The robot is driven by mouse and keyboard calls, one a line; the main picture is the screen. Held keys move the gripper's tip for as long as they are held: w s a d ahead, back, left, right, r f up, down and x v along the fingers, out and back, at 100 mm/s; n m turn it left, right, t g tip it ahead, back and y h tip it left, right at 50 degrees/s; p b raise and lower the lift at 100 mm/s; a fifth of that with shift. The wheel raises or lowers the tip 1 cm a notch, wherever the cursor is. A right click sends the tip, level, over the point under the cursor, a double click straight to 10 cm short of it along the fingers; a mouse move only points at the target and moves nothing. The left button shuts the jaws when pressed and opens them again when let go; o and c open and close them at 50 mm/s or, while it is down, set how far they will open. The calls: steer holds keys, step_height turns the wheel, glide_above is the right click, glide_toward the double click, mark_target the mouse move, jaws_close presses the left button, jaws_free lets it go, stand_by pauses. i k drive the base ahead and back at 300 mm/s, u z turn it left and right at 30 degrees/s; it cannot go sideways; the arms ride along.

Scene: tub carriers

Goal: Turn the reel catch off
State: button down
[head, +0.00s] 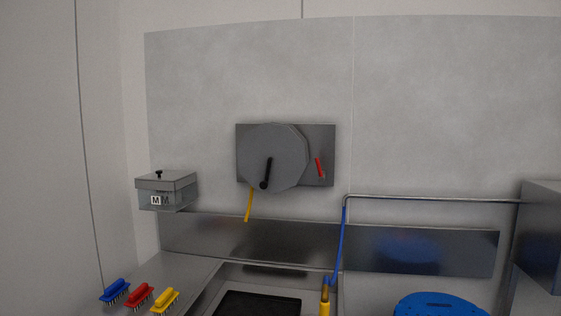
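A grey round reel (276,158) is mounted on a metal plate (326,138) on the back wall. A black crank handle (267,172) hangs down from the reel's middle. A small red lever (319,167), which looks like the reel catch, sits on the plate to the right of the reel and leans slightly, its top to the left. A yellow strap or hose end (249,205) hangs below the reel at the left. My gripper is not in view.
A lidded box (166,191) is on the wall at left. Blue (115,291), red (139,297) and yellow (165,300) brushes lie on the counter. A pipe (430,199) with a blue hose (340,240) runs at right, above a blue tub (438,305). The wall around the reel is clear.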

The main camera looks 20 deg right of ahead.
mark_target(321, 174)
steer(key=z, duration=0.3)
steer(key=i, duration=1.15)
steer(key=z, duration=0.8)
